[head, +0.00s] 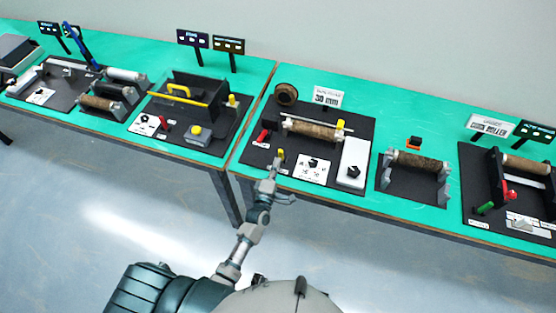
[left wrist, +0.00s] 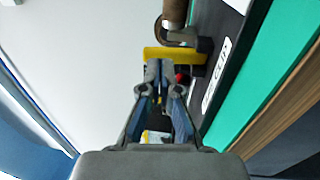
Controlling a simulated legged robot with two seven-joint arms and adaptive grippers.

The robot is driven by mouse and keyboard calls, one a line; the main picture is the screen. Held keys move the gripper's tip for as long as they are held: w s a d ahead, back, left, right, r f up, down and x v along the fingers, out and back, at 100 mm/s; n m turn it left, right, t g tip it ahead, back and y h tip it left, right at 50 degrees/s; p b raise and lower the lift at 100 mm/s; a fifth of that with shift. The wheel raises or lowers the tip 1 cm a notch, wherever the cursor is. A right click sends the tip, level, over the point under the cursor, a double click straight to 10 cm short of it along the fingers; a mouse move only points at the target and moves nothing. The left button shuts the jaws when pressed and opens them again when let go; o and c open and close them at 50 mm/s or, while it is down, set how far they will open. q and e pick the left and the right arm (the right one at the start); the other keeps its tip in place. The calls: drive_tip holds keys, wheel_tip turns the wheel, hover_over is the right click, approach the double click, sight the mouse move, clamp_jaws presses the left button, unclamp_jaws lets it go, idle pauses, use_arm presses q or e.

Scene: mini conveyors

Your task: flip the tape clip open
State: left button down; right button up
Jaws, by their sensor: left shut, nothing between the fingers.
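A small yellow tape clip (head: 281,155) stands at the front edge of a black station board on the green table. In the left wrist view the yellow clip part (left wrist: 190,55) lies across the picture just beyond my fingertips. My left gripper (head: 275,164) is shut and empty, right by the clip in the head view. In the left wrist view its fingertips (left wrist: 158,68) overlap the clip's near edge; I cannot tell whether they touch. A label ending in "CLIP" (left wrist: 216,75) is beside it. My right gripper is out of view.
A red lever (head: 264,135) stands left of the clip. A brown roller (head: 312,131), a white box (head: 353,160) and a brown roll (head: 287,94) share the board. Other stations stand to both sides. The floor in front is clear.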

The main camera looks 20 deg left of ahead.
use_arm(q)
drive_tip(key=shift+w+r, duration=0.1)
drive_tip(key=shift+w, duration=0.75)
drive_tip(key=shift+d, duration=0.1)
drive_tip(key=shift+d, duration=0.1)
drive_tip(key=shift+w, duration=0.1)
